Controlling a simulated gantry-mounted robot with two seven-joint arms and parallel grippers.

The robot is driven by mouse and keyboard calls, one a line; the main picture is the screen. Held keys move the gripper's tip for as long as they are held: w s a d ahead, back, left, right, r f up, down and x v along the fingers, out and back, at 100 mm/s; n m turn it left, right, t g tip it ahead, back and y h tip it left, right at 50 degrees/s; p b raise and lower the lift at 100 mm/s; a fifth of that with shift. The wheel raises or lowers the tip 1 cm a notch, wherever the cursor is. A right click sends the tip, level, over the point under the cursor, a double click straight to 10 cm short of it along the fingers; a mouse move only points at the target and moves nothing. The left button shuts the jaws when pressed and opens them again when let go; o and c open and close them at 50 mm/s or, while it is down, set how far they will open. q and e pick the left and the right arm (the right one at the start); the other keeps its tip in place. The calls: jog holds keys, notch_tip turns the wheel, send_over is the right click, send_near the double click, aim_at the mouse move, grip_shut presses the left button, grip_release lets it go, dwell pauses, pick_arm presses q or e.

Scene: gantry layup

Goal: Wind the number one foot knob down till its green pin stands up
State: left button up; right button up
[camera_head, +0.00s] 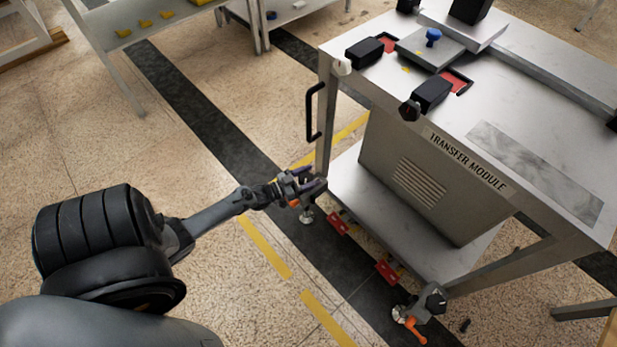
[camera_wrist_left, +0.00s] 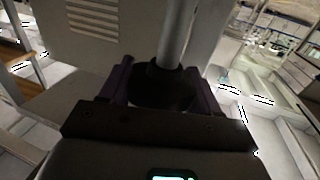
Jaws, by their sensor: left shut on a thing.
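My left gripper (camera_head: 305,184) is low at the near left leg of the transfer module cart (camera_head: 490,165). In the left wrist view its two purple fingers stand on either side of a dark round foot knob (camera_wrist_left: 163,88), and it is shut on that knob. A grey metal post (camera_wrist_left: 176,35) rises from the knob. In the head view the gripper hides most of this foot; a pale foot pad (camera_head: 306,217) and a bit of orange show below it. I see no green pin and cannot read a number on the foot. My right gripper is not in view.
Another foot with a black knob (camera_head: 435,300) and an orange lever (camera_head: 416,329) is at the cart's near right. Red brackets (camera_head: 338,223) sit along the lower shelf edge. A black handle (camera_head: 315,112) stands above my gripper. Open floor lies left of the cart.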

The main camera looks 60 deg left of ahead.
pick_arm(q)
jog(key=o, duration=1)
jog(key=shift+s, duration=0.1)
jog(key=shift+s+p, duration=0.25)
jog(key=shift+p, duration=0.05)
jog(key=s+p, duration=0.1)
jog(key=s, duration=0.2)
jog(key=s+p, duration=0.1)
jog(key=s, duration=0.2)
jog(key=s+p, duration=0.1)
jog(key=s, duration=0.3)
jog(key=shift+a, duration=0.25)
